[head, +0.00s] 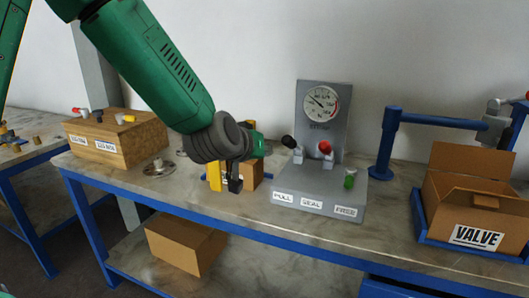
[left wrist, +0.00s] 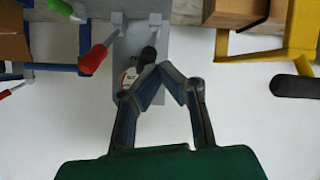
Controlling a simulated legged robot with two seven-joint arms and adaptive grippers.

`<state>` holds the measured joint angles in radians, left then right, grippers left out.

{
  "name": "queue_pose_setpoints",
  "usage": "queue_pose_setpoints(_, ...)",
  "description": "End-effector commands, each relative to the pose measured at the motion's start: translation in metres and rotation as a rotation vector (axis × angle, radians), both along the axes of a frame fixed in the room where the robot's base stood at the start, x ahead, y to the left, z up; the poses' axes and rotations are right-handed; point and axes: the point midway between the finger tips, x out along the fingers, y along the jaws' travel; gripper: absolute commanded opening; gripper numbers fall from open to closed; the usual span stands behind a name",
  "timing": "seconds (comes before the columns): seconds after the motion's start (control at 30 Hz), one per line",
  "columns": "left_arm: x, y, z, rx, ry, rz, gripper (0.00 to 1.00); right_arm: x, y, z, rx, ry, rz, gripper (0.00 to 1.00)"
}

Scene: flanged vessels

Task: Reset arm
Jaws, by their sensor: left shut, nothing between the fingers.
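My left arm, green with a dark wrist, reaches in from the upper left of the head view. My left gripper (head: 235,184) hangs over the workbench (head: 400,235), in front of a small cardboard box (head: 250,174) and left of the grey gauge panel (head: 320,185). In the left wrist view the left gripper (left wrist: 160,70) has its fingertips together, with nothing between them. The panel and its red lever (left wrist: 94,58) and black lever (left wrist: 149,55) show beyond the fingers. I cannot tell the exact gap to the levers. My right gripper is not in view.
A wooden box (head: 120,142) and a metal flange (head: 159,168) are at the left. A blue stand (head: 386,150) and a cardboard box marked VALVE (head: 476,234) are at the right. A yellow bracket (head: 214,177) is beside my gripper. Another box (head: 186,245) sits on the lower shelf.

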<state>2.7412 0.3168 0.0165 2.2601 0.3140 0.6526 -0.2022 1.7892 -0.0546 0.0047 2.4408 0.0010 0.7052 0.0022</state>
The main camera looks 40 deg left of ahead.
Motion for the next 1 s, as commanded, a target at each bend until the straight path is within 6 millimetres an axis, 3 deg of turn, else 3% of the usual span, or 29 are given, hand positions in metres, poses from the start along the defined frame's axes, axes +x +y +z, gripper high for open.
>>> queue_pose_setpoints(0.73, -0.001, -0.001, -0.007, 0.004, 0.013, -0.004, 0.00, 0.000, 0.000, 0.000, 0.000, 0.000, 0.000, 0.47)
queue_pose_setpoints(0.87, -0.013, -0.010, -0.051, 0.030, 0.100, -0.034, 0.00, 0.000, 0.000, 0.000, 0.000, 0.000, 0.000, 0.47)
queue_pose_setpoints(1.0, -0.050, -0.028, -0.140, 0.075, 0.282, -0.103, 0.00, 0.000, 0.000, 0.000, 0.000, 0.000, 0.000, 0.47)
